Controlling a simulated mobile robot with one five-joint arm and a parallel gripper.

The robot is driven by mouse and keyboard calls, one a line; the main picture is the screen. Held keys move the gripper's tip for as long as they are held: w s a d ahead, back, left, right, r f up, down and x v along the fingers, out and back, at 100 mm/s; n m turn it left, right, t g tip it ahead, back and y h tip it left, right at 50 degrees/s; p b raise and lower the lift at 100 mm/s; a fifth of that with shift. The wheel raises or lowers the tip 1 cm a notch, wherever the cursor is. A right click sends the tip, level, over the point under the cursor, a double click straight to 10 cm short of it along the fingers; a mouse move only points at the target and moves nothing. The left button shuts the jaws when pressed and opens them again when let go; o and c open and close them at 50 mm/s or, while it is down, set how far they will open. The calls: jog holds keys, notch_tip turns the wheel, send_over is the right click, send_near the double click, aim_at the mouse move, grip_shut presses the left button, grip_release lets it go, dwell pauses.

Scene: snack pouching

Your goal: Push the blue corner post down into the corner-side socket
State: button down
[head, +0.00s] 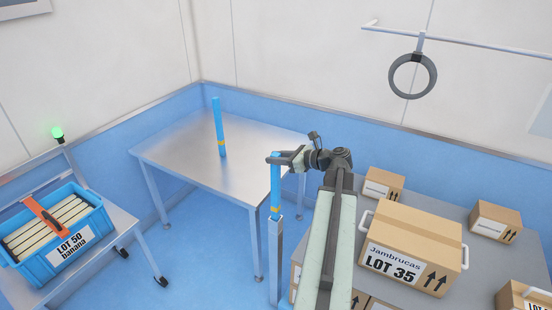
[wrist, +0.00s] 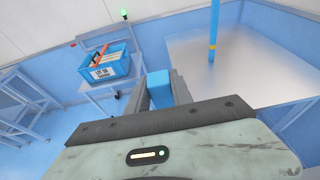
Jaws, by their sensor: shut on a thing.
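A blue post (head: 275,185) with a yellow band near its lower end stands upright. Its lower end meets the top of a grey square metal upright (head: 275,260); how deep it sits inside cannot be told. My gripper (head: 277,158) is shut on the upper end of this post. In the wrist view the blue post top (wrist: 158,88) shows between the fingers. A second blue post (head: 219,125) with a yellow band stands upright on the steel table farther back, apart from my gripper; it also shows in the wrist view (wrist: 213,30).
The steel table (head: 180,150) is otherwise bare. A blue crate labelled banana (head: 85,215) sits on a stand at left. Cartons, including a large one labelled Jambrucas (head: 405,235), cover the grey table at right. A grey ring (head: 432,78) hangs from a wall rail.

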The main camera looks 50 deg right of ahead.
jog(key=shift+f+b, duration=2.3)
jog(key=shift+f, duration=0.05)
jog(key=c, duration=1.1)
grip_release()
jog(key=shift+o, duration=0.2)
jog(key=p, duration=0.2)
send_near(279, 168)
jog(key=x, duration=0.3)
jog(key=shift+w+f, duration=0.2)
jog(key=shift+w, duration=0.1)
